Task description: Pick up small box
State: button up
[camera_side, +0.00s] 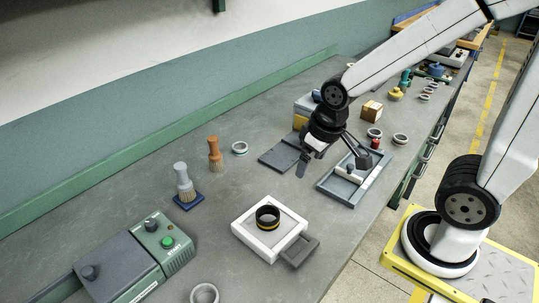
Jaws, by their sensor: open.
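A small brown cardboard box (372,110) with a light stripe sits on the grey bench, right of my wrist and farther back. My gripper (333,163) points down over the bench, in front of the box and to its left in the picture. Its two fingers are spread apart with nothing seen between them. The gripper is apart from the box. One finger shows above a dark flat plate (278,156), the other near a grey tray (337,189).
A white fixture (249,234) holds a black ring (267,216) in front. Two brushes (214,153) (184,182), a control box (163,240), loose rings (374,133) and a red item (376,143) stand around. The bench left of the white fixture has clear room.

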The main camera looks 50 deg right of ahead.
jog(key=w+d+r+m+t, duration=0.2)
jog(key=w+d, duration=0.2)
jog(key=w, duration=0.3)
jog(key=w+d+r+m+t, duration=0.1)
jog(key=w+d+m+t, duration=0.2)
jog(key=w, duration=0.4)
jog(key=w+d+r+m+t+h, duration=0.1)
jog(key=w+d+m+h, duration=0.15)
jog(key=d, duration=0.65)
jog(key=w+d+r+m+h, duration=0.1)
jog(key=w+d+h, duration=0.2)
jog(key=d, duration=0.5)
jog(key=s+d+f+m+g+h, duration=0.2)
jog(key=s+d+m+g, duration=0.15)
jog(key=d, duration=0.55)
jog(key=s+d+f+m+g+h, duration=0.1)
jog(key=s+d+m+g+h, duration=0.2)
jog(key=d, duration=0.5)
jog(key=s+d+f+m+g+h, duration=0.25)
jog(key=s+d, duration=0.25)
jog(key=d, duration=0.4)
send_near(372, 106)
jog(key=d, duration=0.2)
jog(key=shift+d+f+m+y, duration=0.2)
jog(key=shift+f+m+y, duration=0.05)
jog(key=shift+y, duration=0.15)
jog(key=shift+x, duration=1.35)
